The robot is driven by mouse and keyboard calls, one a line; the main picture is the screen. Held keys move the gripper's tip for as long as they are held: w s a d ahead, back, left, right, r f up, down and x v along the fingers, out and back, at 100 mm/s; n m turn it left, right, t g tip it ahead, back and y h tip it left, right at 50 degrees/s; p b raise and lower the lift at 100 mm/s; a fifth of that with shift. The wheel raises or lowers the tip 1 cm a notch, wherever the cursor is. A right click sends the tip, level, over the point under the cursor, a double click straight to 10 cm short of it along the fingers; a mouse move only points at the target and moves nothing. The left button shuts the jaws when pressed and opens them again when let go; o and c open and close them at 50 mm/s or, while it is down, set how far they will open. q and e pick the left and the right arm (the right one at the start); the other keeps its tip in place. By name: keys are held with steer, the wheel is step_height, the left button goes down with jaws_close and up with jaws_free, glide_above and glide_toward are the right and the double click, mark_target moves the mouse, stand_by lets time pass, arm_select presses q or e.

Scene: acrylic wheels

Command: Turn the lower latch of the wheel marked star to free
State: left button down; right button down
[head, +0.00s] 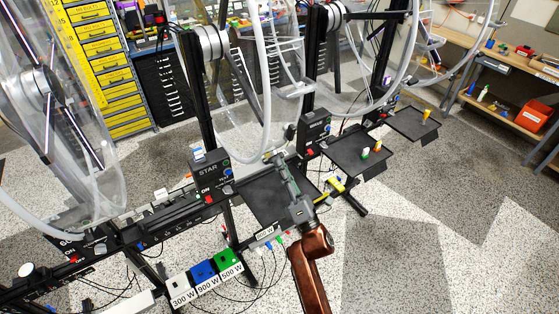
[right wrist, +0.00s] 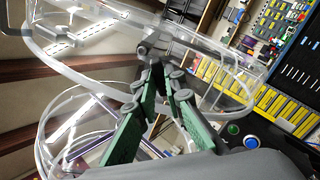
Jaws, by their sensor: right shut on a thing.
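The clear acrylic wheel (head: 246,130) stands above the black box marked STAR (head: 208,170), with its lower rim near my right gripper. My right gripper (head: 274,160) reaches up from the bottom of the head view, over a black tray, to the small grey latch at that rim. In the right wrist view the green-sided fingers of my right gripper (right wrist: 157,66) close together on the grey latch (right wrist: 150,46) beside the clear rim (right wrist: 100,62). The fingers cover part of the latch, so its exact angle is hard to tell. My left gripper is not in view.
Another clear wheel (head: 75,190) stands at the left, and more wheels stand at the back right. A black tray (head: 262,200) lies below my gripper. White, blue and green weight boxes (head: 204,272) sit at the front. The speckled floor at the right is clear.

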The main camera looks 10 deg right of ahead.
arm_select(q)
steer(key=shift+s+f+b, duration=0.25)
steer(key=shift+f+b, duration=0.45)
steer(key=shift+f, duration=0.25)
arm_select(e)
steer(key=shift+f+n, duration=0.1)
steer(key=shift+n, duration=1)
steer(key=shift+d, duration=0.1)
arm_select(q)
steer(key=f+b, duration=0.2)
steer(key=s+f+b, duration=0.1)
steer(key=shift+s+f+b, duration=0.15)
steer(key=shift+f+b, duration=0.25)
arm_select(e)
steer(key=n, duration=0.4)
steer(key=shift+r, duration=0.2)
steer(key=shift+d, duration=0.1)
steer(key=shift+n, duration=0.3)
